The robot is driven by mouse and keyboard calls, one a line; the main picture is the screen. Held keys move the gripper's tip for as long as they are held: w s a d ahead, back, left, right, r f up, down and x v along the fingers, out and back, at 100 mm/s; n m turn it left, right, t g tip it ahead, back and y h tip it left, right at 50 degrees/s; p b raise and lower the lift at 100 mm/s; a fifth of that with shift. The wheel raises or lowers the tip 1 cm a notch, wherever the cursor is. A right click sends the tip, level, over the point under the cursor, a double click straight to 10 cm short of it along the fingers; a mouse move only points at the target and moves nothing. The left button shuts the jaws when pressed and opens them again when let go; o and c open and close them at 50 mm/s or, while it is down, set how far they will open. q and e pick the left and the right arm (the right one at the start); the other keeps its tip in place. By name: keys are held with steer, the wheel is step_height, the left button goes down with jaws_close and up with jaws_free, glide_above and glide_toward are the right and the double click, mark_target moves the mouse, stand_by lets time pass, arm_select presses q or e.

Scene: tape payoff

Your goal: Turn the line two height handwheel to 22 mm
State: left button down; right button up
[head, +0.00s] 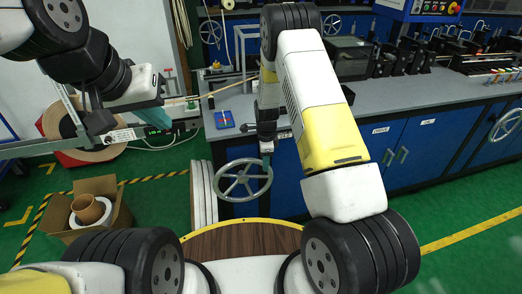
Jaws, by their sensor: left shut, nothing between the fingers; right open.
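A grey spoked handwheel (243,196) stands in front of the blue cabinet, below the bench edge. Another grey handwheel (508,124) is on the cabinet at the right edge. I cannot read which one belongs to line two, nor any height scale. My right gripper (267,150) points down at the upper right rim of the nearer handwheel. It is open; whether it touches the rim cannot be told, and the arm hides part of the surroundings. My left gripper (159,117) is shut and empty at the left, with teal fingers, beside the tape reel stand.
A large tape reel (58,126) hangs on a metal frame at left. A cardboard box (116,215) with rolls stands on the green floor. The grey bench (375,105) carries black machines. Smaller handwheels (211,32) show at the back. A blue tray (224,119) lies on the bench.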

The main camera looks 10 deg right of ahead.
steer(key=shift+w+f, duration=0.15)
steer(key=shift+f, duration=1.6)
steer(key=shift+c, duration=0.2)
jaws_close()
